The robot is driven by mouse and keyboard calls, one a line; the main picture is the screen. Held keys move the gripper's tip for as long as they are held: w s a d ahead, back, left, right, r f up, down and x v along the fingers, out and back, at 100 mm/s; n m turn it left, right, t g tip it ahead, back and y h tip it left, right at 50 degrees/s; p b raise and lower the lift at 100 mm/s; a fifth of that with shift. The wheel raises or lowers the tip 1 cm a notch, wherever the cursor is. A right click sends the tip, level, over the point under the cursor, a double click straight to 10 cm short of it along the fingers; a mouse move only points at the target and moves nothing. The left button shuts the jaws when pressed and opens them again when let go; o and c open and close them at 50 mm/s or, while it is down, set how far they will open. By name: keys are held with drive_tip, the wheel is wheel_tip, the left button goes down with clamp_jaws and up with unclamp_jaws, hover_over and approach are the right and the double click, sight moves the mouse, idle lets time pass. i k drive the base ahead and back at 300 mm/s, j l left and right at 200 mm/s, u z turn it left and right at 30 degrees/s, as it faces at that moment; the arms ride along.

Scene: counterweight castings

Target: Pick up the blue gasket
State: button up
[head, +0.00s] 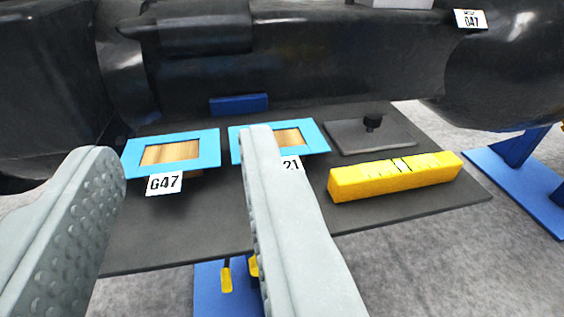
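Two flat light-blue gaskets, each a rectangular frame with wood showing through its window, lie side by side on a dark board. The left blue gasket (209,149) has a white tag reading G47 (164,184) at its front edge. The right blue gasket (314,138) has a tag partly hidden by my finger, with "21" showing. My gripper (180,148) is open and empty. Its left finger is at the left gasket's left side in the picture. Its right finger crosses in front of the right gasket and covers part of it. I cannot tell whether either finger touches anything.
Blue stands (525,175) rest on the grey floor.

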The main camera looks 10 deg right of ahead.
sight(167, 178)
drive_tip(key=u, duration=0.7)
drive_tip(key=l+u, duration=0.8)
drive_tip(key=l, duration=0.15)
drive_tip(key=k+l+u, duration=0.2)
drive_tip(key=l+u, duration=0.2)
drive_tip(key=k+l+u, duration=0.15)
drive_tip(key=l+u, duration=0.25)
drive_tip(key=k+l, duration=0.1)
drive_tip(key=l, duration=0.25)
drive_tip(key=k+l+u, duration=0.1)
drive_tip(key=l, duration=0.25)
drive_tip(key=k+l, duration=0.1)
drive_tip(key=l, duration=0.25)
drive_tip(key=k+l, duration=0.15)
drive_tip(key=l, duration=0.2)
drive_tip(key=k+l+u, duration=0.1)
drive_tip(key=l, duration=0.25)
